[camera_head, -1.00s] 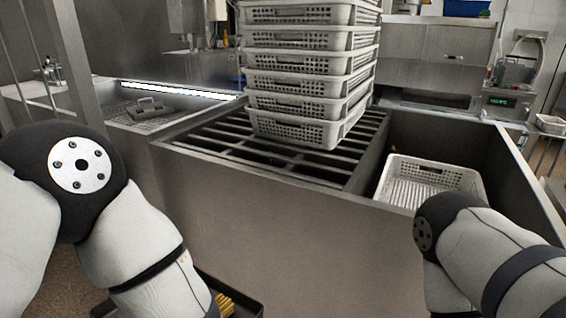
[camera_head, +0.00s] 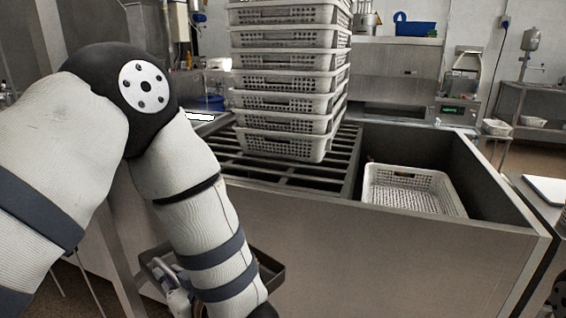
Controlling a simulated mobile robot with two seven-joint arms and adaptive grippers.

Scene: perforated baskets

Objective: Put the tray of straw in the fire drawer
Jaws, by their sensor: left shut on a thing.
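A dark tray (camera_head: 268,272) shows low in the head view, partly hidden behind my left forearm. No straw can be made out in the part that shows. My left gripper (camera_head: 166,272) is at the tray's left side, shut on its edge, partly cut off by the bottom of the picture. The tray is in front of the metal counter front, below its top. I cannot make out a fire drawer.
A tall stack of white perforated baskets (camera_head: 285,145) stands on a slatted rack (camera_head: 300,180). Another white basket (camera_head: 410,190) sits in the deep metal basin (camera_head: 500,212) on the right. A metal table edge is at the far right.

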